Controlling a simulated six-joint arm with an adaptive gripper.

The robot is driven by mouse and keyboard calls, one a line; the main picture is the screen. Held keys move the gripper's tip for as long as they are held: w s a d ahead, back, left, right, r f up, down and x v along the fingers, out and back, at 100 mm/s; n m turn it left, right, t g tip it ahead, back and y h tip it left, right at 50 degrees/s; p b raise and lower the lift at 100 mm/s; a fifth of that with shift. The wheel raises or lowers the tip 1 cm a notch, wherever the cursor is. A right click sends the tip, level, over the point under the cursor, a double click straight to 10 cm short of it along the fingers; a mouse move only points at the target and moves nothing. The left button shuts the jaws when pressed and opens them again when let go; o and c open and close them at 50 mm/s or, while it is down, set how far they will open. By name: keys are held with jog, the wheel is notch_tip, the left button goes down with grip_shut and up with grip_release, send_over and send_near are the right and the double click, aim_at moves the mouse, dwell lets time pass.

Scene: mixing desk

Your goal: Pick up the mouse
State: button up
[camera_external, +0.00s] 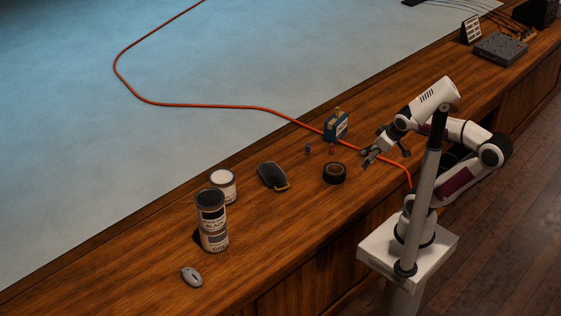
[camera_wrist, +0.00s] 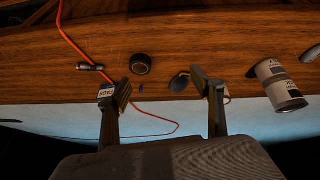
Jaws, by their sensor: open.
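The mouse (camera_external: 191,277) is a small grey rounded shape lying on the wooden desk near its front edge, at the lower left of the external view. A grey rounded shape cut off at the right edge of the wrist view looks like the mouse (camera_wrist: 311,54). My gripper (camera_external: 368,158) is open and empty above the right part of the desk, well apart from the mouse. In the wrist view its two fingers (camera_wrist: 163,90) are spread wide with nothing held between them.
A dark object with a yellow handle (camera_external: 271,175), a black tape roll (camera_external: 335,173) and a blue box (camera_external: 336,126) lie farther right. An orange cable (camera_external: 230,106) crosses the desk.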

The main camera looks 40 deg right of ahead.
jog(key=w+a+r+n+t+h, duration=0.1)
jog(key=w+a+n, duration=0.65)
jog(key=w, duration=0.35)
jog(key=w+a+n+t+h, duration=0.1)
jog(key=w+a+n+t, duration=0.1)
jog(key=w+a+n, duration=0.75)
jog(key=a+f+n+y, duration=0.1)
jog(key=a+f+n, duration=0.2)
jog(key=a, duration=0.8)
jog(key=w+a+f+n+t+y, duration=0.1)
jog(key=a+f+n, duration=0.3)
jog(key=a, duration=0.7)
jog(key=w+a+f+n+t+y, duration=0.1)
jog(key=a+f+n+y, duration=0.2)
jog(key=a+n, duration=0.4)
jog(key=shift+w+a+f, duration=0.1)
jog(key=shift+a+f, duration=0.15)
jog(key=shift+a, duration=0.9)
jog(key=shift+w+a+f, duration=0.1)
jog(key=shift+a+f, duration=0.1)
jog(key=shift+a, duration=0.95)
jog(key=n+y, duration=0.2)
jog(key=n, duration=0.6)
send_near(189, 280)
jog(key=f, duration=0.1)
jog(key=w+f, duration=0.1)
jog(key=f, duration=0.1)
jog(key=shift+d+t, duration=0.2)
jog(key=shift+t, duration=0.2)
jog(key=shift+f, duration=0.1)
